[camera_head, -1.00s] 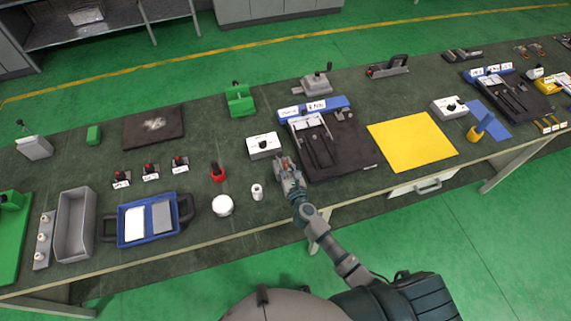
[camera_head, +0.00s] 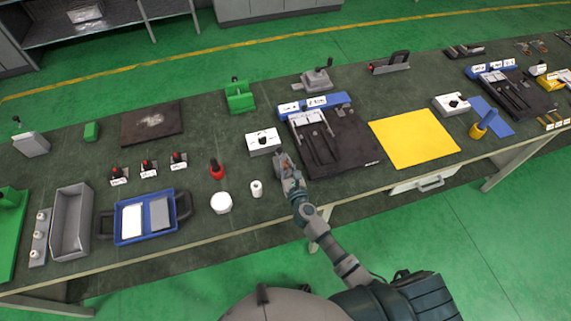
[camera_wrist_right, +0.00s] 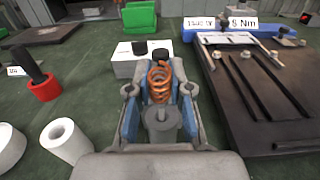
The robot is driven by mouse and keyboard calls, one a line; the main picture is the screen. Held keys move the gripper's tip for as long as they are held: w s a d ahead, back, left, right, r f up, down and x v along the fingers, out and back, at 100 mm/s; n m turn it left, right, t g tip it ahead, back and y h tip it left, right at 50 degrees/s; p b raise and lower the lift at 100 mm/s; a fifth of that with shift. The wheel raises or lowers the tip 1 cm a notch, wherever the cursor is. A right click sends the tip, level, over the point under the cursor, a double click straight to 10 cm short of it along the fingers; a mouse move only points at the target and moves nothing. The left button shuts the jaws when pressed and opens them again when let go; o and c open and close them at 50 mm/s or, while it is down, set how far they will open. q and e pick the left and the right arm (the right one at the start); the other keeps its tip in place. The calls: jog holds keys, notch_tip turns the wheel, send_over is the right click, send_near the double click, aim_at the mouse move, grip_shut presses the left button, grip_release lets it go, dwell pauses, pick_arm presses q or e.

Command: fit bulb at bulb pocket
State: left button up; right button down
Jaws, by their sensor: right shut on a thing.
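My right gripper (camera_head: 283,157) is over the bench, left of the black fixture plate (camera_head: 350,148) and just in front of a white box with a black knob (camera_head: 263,142). In the right wrist view its blue-and-grey fingers (camera_wrist_right: 158,88) are shut around an orange coiled piece (camera_wrist_right: 159,80). The coil stands upright between them, and its lower end is hidden by a grey cylindrical part. I cannot tell whether this piece is the bulb. I cannot make out the bulb pocket. My left gripper is not in view.
A white roll (camera_head: 256,188), a white round pot (camera_head: 221,203) and a red-based tool (camera_head: 217,170) stand left of the gripper. A blue tray (camera_head: 146,220) is further left. A yellow mat (camera_head: 414,138) lies right of the fixture; bare bench lies in front of the fixture.

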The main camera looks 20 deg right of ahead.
jog(key=shift+f+b, duration=1)
jog(key=shift+f, duration=0.2)
jog(key=c, duration=1)
grip_release()
jog(key=shift+s, duration=0.15)
jog(key=s, duration=1.1)
jog(key=shift+s+d+r, duration=0.15)
jog(key=shift+s+d, duration=0.05)
jog(key=shift+s, duration=0.15)
